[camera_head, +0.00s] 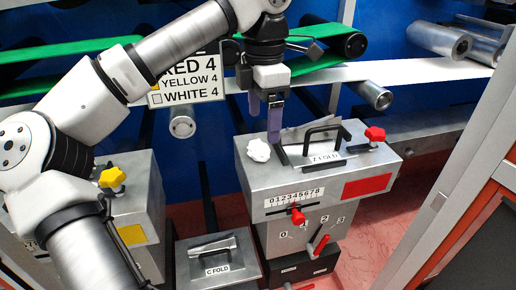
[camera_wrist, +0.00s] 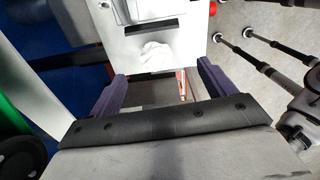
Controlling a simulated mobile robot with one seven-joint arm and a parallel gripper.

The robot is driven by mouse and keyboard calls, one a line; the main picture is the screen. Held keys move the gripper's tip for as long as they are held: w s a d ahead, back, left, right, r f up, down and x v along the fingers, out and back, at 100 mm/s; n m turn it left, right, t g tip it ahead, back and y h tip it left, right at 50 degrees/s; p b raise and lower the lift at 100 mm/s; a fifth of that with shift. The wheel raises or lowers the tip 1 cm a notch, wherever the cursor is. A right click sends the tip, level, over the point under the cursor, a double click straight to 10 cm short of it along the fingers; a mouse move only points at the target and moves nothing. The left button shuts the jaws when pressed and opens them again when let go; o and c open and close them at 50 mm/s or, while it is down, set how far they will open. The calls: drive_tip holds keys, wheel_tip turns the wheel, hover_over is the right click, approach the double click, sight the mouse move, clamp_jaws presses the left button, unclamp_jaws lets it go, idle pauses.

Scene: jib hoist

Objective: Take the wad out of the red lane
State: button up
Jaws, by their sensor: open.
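The red lane's unit is a grey box (camera_head: 320,192) with a red panel on its front; its top also shows in the wrist view (camera_wrist: 190,35). A white, lumpy piece (camera_head: 258,150), which looks like the wad, sits on the box's top left; it shows near the box's edge in the wrist view (camera_wrist: 155,54). I cannot tell how it is held there. My gripper (camera_head: 274,138) has purple fingers and is over the box's top, right of the white piece in the head view. In the wrist view the gripper (camera_wrist: 161,72) is open and empty, the white piece ahead of its fingertips.
On the box stand a black handle (camera_head: 322,130), an upright grey plate and a red knob (camera_head: 375,134). A red lever (camera_head: 320,244) sticks out in front. A yellow-knobbed unit (camera_head: 140,205) stands left, a lidded C FOLD box (camera_head: 218,262) between. A white belt (camera_head: 420,70) runs behind.

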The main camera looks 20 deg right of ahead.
sight(259, 144)
drive_tip(key=shift+f, duration=0.95)
drive_tip(key=shift+w+a+f+p, duration=0.1)
drive_tip(key=shift+f+p, duration=0.1)
drive_tip(key=shift+f, duration=0.7)
drive_tip(key=shift+w+a+f+p, duration=0.15)
drive_tip(key=shift+f+p, duration=0.1)
drive_tip(key=shift+f, duration=0.65)
drive_tip(key=shift+w+a+f+p, duration=0.1)
drive_tip(key=shift+f+p, duration=0.1)
drive_tip(key=shift+f, duration=0.7)
drive_tip(key=shift+c, duration=0.2)
drive_tip(key=c, duration=1)
